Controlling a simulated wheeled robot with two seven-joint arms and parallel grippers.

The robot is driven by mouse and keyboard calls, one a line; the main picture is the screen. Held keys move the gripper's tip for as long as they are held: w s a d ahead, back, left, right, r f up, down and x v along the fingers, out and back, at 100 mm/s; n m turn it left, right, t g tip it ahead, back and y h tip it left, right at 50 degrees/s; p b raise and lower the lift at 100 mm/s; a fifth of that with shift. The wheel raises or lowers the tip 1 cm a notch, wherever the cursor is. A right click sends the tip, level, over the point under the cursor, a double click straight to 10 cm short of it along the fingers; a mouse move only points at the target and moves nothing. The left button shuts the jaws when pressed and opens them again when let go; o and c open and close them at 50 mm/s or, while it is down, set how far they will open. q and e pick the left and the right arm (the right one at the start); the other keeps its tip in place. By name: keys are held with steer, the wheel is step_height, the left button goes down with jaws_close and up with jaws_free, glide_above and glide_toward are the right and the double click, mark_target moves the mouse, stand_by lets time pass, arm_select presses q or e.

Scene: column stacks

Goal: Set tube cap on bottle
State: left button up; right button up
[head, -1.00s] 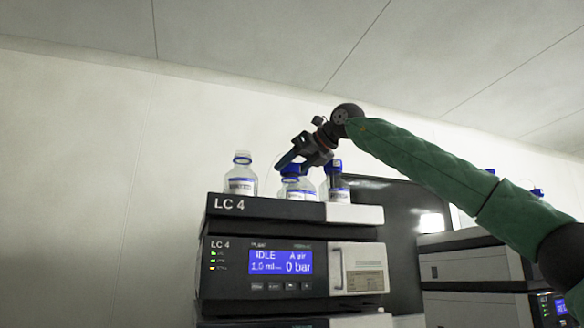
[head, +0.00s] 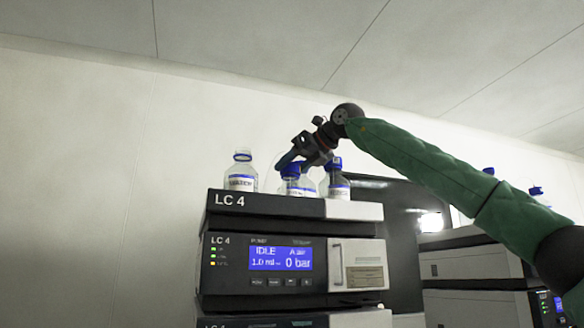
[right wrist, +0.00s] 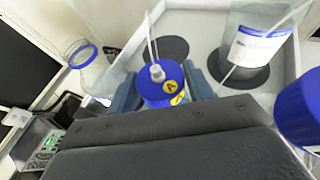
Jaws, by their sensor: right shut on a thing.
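My right gripper (head: 291,163) is over the bottles on top of the LC 4 stack. In the right wrist view its fingers (right wrist: 165,95) are shut on a blue tube cap (right wrist: 160,90) with yellow stickers and thin tubes rising from its top. The cap also shows in the head view (head: 290,171). A bottle (head: 307,186) stands close by it; I cannot tell whether the cap touches a bottle, as its underside is hidden. An uncapped clear bottle with a blue neck ring (right wrist: 76,52) is at the left in the right wrist view. My left gripper is not in view.
The LC 4 instrument stack (head: 240,203) carries a left bottle (head: 241,180) and a blue-capped bottle (head: 336,184). In the right wrist view a labelled bottle (right wrist: 258,45) stands in the pale tray (right wrist: 205,30), and another blue cap (right wrist: 302,110) is close at the right.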

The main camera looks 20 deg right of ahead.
steer(key=o, duration=1)
steer(key=shift+o, duration=0.2)
steer(key=shift+s+d+r, duration=0.15)
steer(key=shift+s+d, duration=0.1)
steer(key=shift+s, duration=0.05)
steer(key=b+v, duration=0.2)
steer(key=v, duration=0.5)
